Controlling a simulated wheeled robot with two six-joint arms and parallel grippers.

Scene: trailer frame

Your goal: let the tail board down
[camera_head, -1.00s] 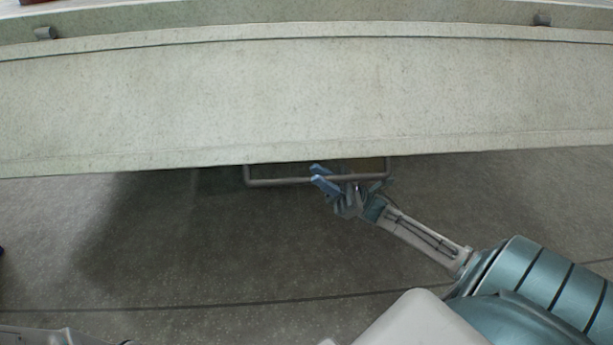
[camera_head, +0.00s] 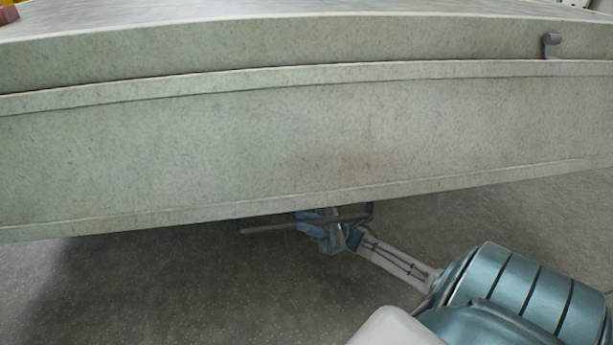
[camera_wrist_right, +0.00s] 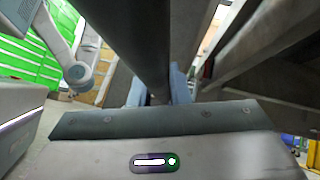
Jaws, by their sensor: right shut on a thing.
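The tail board (camera_head: 300,145) is a long, pale speckled panel across the head view, below the trailer's bed edge. A grey handle bar (camera_head: 262,228) shows under its lower edge, partly hidden by the board and my gripper. My right gripper (camera_head: 312,221) has blue fingers and is shut on this bar, reaching in from the lower right. In the right wrist view the blue fingertips (camera_wrist_right: 158,88) stand on either side of a dark bar (camera_wrist_right: 130,35). My left gripper is not in view.
A small grey catch (camera_head: 550,44) stands at the bed edge on the right. A dark red object (camera_head: 9,15) lies at the far left of the bed. Bare grey floor (camera_head: 170,290) lies below the board. Green cabinets (camera_wrist_right: 30,60) show in the wrist view.

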